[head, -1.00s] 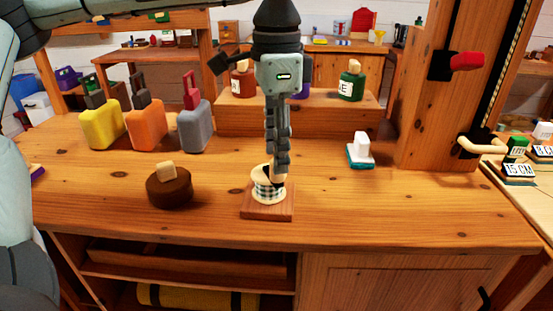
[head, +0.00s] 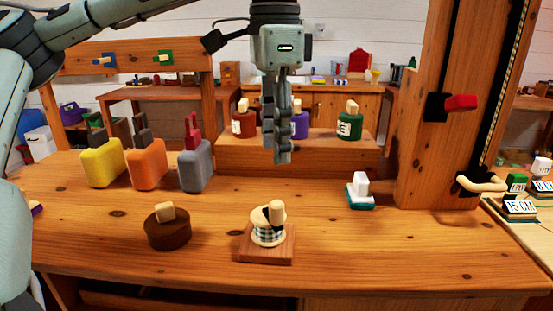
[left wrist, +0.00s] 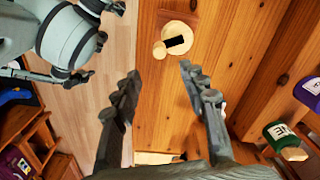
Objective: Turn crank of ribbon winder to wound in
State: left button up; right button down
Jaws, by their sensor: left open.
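The ribbon winder's wooden base (head: 266,253) stands near the front of the bench. It carries a cream spool with checked ribbon (head: 266,238), and a black crank arm with an upright tan knob (head: 277,211) on top. In the left wrist view, the pale spool top (left wrist: 180,31) shows the black arm, with the round knob (left wrist: 159,50) at its left edge. My left gripper (head: 283,160) hangs above and behind the winder, pointing down, clear of the knob. In the left wrist view its fingers (left wrist: 158,72) are spread and empty. My right gripper does not show.
A dark round block with a tan knob (head: 167,231) stands left of the winder. Yellow, orange and grey containers (head: 195,169) stand behind it. A raised shelf (head: 240,157) bears several jars. A teal-and-white stamp (head: 359,192) and a wooden post (head: 418,125) are right.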

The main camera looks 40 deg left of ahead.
pick_arm(q)
jog(key=n, duration=0.5)
jog(key=n+t+h+b, duration=0.1)
jog(key=n+t+h, duration=0.2)
jog(key=n, duration=2.7)
send_over(277, 203)
jog(key=s+a, duration=0.2)
notch_tip(277, 203, down, 6)
jog(key=x, duration=0.5)
jog(key=shift+w+d+f, duration=0.2)
jog(key=shift+f, duration=0.05)
jog(key=shift+w+d+f, duration=0.15)
jog(key=shift+f, duration=0.25)
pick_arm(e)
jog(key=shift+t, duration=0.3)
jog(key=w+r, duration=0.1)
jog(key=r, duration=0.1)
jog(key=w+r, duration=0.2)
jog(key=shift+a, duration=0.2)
